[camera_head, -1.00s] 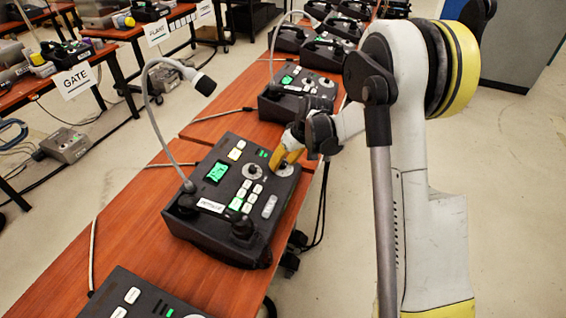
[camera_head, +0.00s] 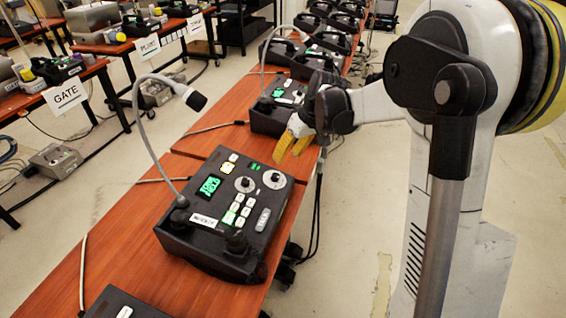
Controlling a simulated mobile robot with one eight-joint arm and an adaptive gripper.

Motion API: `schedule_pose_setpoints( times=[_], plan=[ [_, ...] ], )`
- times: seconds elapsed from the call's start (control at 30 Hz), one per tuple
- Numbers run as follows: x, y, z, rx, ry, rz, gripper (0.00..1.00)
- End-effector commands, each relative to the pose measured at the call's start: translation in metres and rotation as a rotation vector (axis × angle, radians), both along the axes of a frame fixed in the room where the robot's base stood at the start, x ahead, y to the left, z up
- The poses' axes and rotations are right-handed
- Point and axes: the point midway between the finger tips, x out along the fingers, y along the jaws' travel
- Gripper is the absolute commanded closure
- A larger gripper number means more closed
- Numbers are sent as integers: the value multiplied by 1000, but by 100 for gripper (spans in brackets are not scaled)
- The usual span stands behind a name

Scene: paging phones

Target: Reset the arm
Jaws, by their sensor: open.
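My gripper (camera_head: 293,143) has yellow fingers and hangs above the right edge of the table, just beyond the near paging phone. The fingers are parted and hold nothing. The near paging phone (camera_head: 262,212) is a dark console with two round dials, a lit green screen, white keys and a gooseneck microphone (camera_head: 187,97). My gripper is apart from its dials. My arm reaches in from the right and hides part of the room behind it.
The wooden table (camera_head: 110,245) carries another phone (camera_head: 268,118) just past my gripper and several more farther back. A table with a GATE sign (camera_head: 69,97) stands at the left. Bare floor (camera_head: 375,215) lies right of the table.

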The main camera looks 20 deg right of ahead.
Motion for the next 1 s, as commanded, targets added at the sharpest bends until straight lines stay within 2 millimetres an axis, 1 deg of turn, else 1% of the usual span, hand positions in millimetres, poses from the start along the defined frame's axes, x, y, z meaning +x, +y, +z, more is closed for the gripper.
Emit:
schedule_pose_setpoints(
  times=[0.1, 0.5, 0.57, 0.63, 0.67, 0.77, 0.8, 0.87, 0.9, 0.97, 1.0],
  plan=[
    [-1, -2, 5, 0, 0, 0, 55],
    [-2, -1, 5, -1, 0, 0, 55],
    [-4, 0, 8, -2, -2, -4, 55],
    [-11, 2, 16, -10, -7, -16, 55],
    [-17, 4, 21, -15, -11, -24, 55],
    [-42, 10, 45, -36, -29, -66, 55],
    [-56, 14, 55, -45, -40, -88, 55],
    [-78, 18, 69, -61, -58, -121, 55],
    [-93, 20, 77, -71, -71, -145, 55],
    [-115, 24, 87, -83, -92, -177, 55],
    [-130, 25, 93, -91, -108, -199, 55]
  ],
)
